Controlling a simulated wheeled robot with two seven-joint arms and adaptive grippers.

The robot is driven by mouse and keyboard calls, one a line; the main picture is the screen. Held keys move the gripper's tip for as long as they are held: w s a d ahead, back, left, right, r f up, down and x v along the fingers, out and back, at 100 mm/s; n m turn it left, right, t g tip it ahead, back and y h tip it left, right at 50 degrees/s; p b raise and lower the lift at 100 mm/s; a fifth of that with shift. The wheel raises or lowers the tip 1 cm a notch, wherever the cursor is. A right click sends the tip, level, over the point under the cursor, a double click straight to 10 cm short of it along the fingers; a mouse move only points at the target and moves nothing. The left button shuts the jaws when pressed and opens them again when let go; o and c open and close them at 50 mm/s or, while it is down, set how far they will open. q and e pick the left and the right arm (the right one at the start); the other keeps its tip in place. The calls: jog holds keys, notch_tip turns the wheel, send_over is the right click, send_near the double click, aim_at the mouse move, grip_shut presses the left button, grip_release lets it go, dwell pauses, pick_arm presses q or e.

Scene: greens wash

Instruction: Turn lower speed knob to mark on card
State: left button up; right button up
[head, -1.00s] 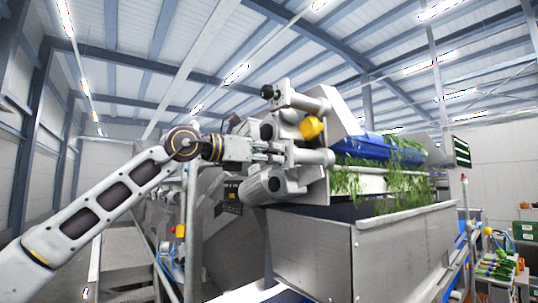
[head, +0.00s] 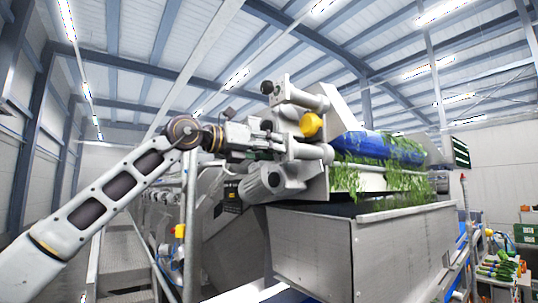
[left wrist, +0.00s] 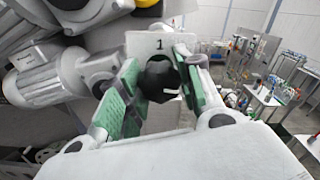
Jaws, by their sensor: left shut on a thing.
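The lower speed knob (left wrist: 160,82) is black and round with a short white line on its face, pointing toward the right and slightly down in the left wrist view. Behind it stands a pale card (left wrist: 150,46) with a "1" at its top. My left gripper (left wrist: 158,95) has its green-padded fingers on either side of the knob, shut on it. In the head view my left gripper (head: 280,147) reaches the side of the machine and hides the lower knob. Another black knob (head: 267,88) sits above it on the machine. My right gripper is not in view.
A yellow part (head: 311,125) and grey motor (head: 265,182) sit close around the gripper. Greens lie on the blue roller (head: 365,144) above a steel tank (head: 320,255). A steel post (head: 190,225) stands below my left forearm.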

pick_arm(q)
jog(key=n+b, duration=0.2)
jog(key=n, duration=0.2)
jog(key=shift+n+b, duration=0.7)
jog(key=shift+n, duration=0.9)
jog(key=o, duration=1)
jog(key=shift+o, duration=0.2)
jog(key=v, duration=1.2)
